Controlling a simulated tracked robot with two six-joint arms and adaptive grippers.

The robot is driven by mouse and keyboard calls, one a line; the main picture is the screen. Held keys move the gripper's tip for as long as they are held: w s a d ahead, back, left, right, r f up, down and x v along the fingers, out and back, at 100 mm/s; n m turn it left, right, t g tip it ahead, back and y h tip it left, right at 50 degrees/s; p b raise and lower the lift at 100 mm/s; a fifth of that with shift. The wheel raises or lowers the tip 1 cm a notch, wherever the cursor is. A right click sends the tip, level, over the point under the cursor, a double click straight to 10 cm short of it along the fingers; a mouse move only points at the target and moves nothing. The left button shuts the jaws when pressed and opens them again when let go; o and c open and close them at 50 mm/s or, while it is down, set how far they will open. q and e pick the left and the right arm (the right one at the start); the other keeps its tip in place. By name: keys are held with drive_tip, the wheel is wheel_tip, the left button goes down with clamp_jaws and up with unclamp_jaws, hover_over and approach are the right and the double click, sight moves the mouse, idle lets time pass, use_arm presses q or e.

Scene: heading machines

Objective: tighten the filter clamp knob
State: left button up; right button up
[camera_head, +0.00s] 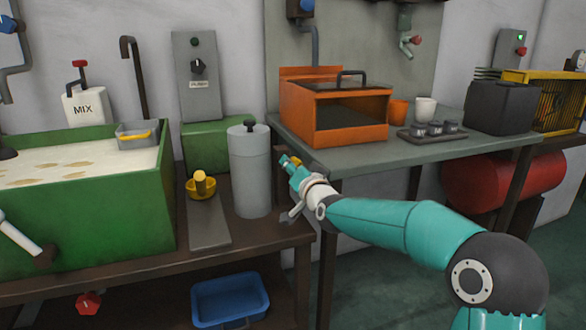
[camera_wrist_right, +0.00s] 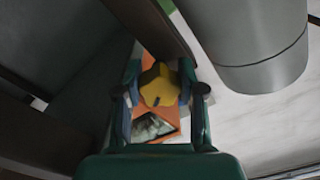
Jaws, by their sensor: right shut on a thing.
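In the head view only a small yellow bit shows at the fingertips. Whether the knob is fixed to anything is hidden. My left gripper is out of view.
An orange box (camera_head: 350,118) with a dark handle stands on the grey table (camera_head: 370,157) behind my right gripper. A green tank (camera_head: 90,215) fills the left. A blue tray (camera_head: 230,300) lies below.

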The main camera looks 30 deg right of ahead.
drive_tip(key=n, duration=0.5)
drive_tip(key=shift+f+n+p, duration=0.3)
drive_tip(key=shift+f, duration=0.1)
drive_tip(key=n, duration=0.5)
drive_tip(key=shift+d+n+p, duration=0.15)
drive_tip(key=shift+n+p, duration=0.15)
drive_tip(key=shift+p, duration=0.1)
drive_tip(key=o, duration=1.2)
drive_tip(key=shift+r, duration=0.1)
drive_tip(key=shift+c, duration=0.2)
drive_tip(key=shift+r, duration=0.1)
drive_tip(key=shift+s+r, duration=0.1)
drive_tip(key=shift+s, duration=0.4)
drive_tip(key=v, duration=1.1)
